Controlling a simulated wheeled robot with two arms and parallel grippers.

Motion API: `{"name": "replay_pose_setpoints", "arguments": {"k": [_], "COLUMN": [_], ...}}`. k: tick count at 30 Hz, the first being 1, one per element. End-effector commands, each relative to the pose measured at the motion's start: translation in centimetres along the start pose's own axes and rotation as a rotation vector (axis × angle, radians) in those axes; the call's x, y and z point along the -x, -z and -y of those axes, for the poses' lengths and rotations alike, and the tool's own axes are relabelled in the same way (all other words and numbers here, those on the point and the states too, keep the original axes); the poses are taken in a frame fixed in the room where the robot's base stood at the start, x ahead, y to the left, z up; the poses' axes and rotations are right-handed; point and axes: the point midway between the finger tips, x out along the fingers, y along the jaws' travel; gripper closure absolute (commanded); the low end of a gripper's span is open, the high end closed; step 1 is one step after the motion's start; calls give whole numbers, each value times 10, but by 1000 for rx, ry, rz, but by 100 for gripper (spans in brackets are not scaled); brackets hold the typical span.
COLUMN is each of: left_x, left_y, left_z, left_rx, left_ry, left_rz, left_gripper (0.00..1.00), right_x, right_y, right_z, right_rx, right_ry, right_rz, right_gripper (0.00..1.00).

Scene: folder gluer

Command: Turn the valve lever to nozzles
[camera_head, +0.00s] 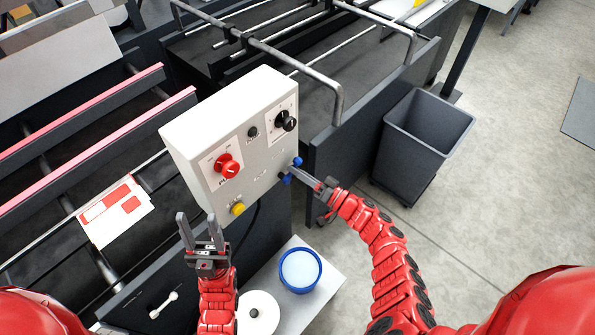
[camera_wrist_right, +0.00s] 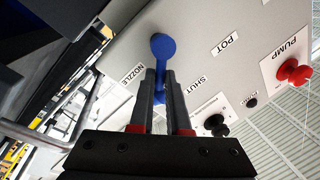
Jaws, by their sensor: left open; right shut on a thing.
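The blue valve lever (camera_head: 297,162) is on the lower right of the grey control box (camera_head: 228,130). In the right wrist view the lever (camera_wrist_right: 162,46) has a round blue end beyond the fingertips, and its stem runs back between them. My right gripper (camera_head: 290,172) is shut on the lever; its fingers (camera_wrist_right: 160,76) hide part of the stem. Labels NOZZLE (camera_wrist_right: 132,75), SHUT (camera_wrist_right: 197,85) and POT (camera_wrist_right: 225,43) surround the lever; its exact pointing is hard to tell. My left gripper (camera_head: 199,220) is open and empty, in front of the box's lower left.
The box also carries a red knob (camera_head: 227,166), a black knob (camera_head: 287,121) and a yellow button (camera_head: 237,208). A blue-rimmed pot (camera_head: 300,270) and a white roll (camera_head: 257,314) stand below on a light surface. A dark bin (camera_head: 425,130) stands at the right, with open floor beyond.

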Motion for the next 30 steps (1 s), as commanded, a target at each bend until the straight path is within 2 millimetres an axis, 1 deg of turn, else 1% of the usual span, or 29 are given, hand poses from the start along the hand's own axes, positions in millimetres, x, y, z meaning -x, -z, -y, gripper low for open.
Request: {"name": "replay_pose_setpoints", "arguments": {"k": [3,4,8,9,16,20,23,26,27,29,30], "left_x": [0,0,0,0,0,2,5,10,14,18,22], "left_y": [0,0,0,0,0,0,-1,-2,-2,-3,-4], "left_z": [0,0,0,0,0,0,0,0,-1,-1,-1], "left_rx": [0,0,0,0,0,0,0,0,0,0,0], "left_ry": [0,0,0,0,0,0,0,0,0,0,0], "left_rz": [0,0,0,0,0,0,0,0,0,0,0], "left_gripper": [50,50,50,50,50,50,50,50,50,50,50], "right_x": [0,0,0,0,0,6,18,37,48,62,74], "right_y": [1,1,1,1,0,0,-2,-3,-4,-4,-4], "right_z": [0,0,0,0,0,-2,-3,-3,-5,-4,-5], "right_rx": [0,0,0,0,0,1,2,-1,1,1,2], "right_ry": [-1,-1,-1,-1,-1,-2,-3,-4,-6,-4,-7], "right_rz": [-3,-3,-2,-2,-1,-1,1,1,2,2,1], "right_gripper": [100,80,57,55,55,55,55,55,55,55,55]}}
